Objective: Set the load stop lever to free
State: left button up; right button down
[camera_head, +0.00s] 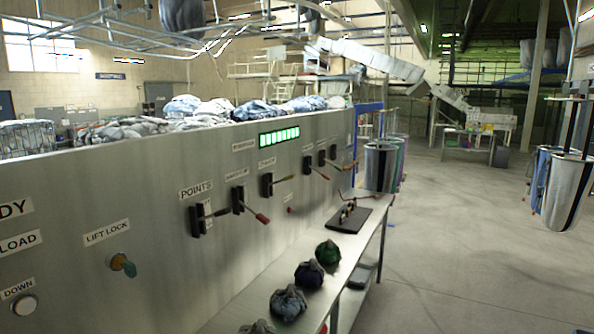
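A row of levers is set in the upright grey metal panel (130,215). The nearest lever (200,218) is under a POINTS label (196,188) and its handle sticks out to the right. Beyond it, a red-handled lever (250,208) slants down to the right. The labels over these are too small to read surely, so I cannot tell which is the load stop lever. Neither gripper is in view.
A LIFT LOCK knob (124,265) and a DOWN button (25,305) are on the near panel. The floor (460,250) to the right is clear.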

aim_at(291, 176)
jog(key=z, duration=1.6)
jog(key=i, duration=2.05)
jog(key=u, duration=2.95)
